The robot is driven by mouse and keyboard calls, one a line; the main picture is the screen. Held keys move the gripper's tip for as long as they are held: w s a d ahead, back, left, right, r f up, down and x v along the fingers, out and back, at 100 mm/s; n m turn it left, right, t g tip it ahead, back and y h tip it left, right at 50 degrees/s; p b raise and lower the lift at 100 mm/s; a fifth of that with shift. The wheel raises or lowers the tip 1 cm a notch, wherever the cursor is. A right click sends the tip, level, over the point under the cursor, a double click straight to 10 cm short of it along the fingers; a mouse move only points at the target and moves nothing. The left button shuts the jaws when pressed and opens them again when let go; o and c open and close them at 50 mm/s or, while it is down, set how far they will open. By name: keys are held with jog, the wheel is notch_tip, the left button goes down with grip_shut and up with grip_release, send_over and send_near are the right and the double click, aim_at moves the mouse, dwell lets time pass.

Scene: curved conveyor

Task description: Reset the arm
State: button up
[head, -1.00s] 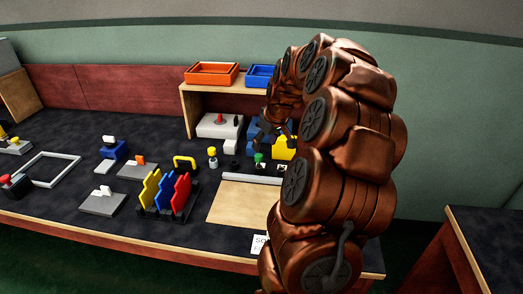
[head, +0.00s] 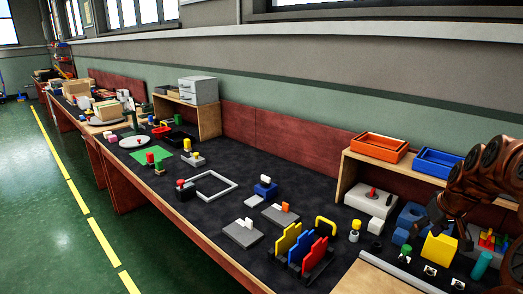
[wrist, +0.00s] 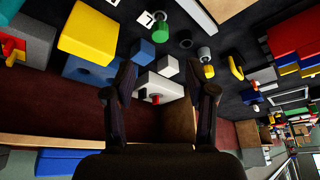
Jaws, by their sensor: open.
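My gripper (wrist: 162,85) is open and empty in the wrist view, its two dark fingers apart. Past the fingers a white box with a red knob (wrist: 157,88) stands on the bench. In the head view my copper arm (head: 490,170) is at the right edge, and the gripper (head: 437,222) hangs over the bench near the yellow block (head: 438,248) and the blue blocks (head: 409,215). The fingertips are small and dark in this view.
A wooden shelf (head: 350,172) holds an orange tray (head: 380,147) and a blue tray (head: 436,163) beside the arm. Coloured upright plates (head: 303,246), a white frame (head: 211,186) and grey plates (head: 241,233) lie on the dark bench. The green floor (head: 60,220) is open at the left.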

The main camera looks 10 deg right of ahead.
jog(key=s+a+r+n+g+y+p, duration=0.1)
jog(key=s+a+r+p, duration=0.1)
jog(key=a, duration=0.6)
jog(key=s+a+r+g+p, duration=0.1)
jog(key=s+a+r+p, duration=0.1)
jog(key=a, duration=0.7)
jog(key=s+a+r+n+g+y+p, duration=0.1)
jog(key=s+a+r+p, duration=0.1)
jog(key=a, duration=0.6)
jog(key=s+a+g+p, duration=0.1)
jog(key=s+a+p, duration=0.1)
jog(key=s+a, duration=0.3)
jog(key=s+a+g+h+p, duration=0.1)
jog(key=s+a, duration=0.5)
jog(key=s, duration=0.8)
jog(key=shift+s+a+r+g+p, duration=0.3)
jog(key=shift+r+g+p, duration=0.15)
jog(key=shift+g+p, duration=0.3)
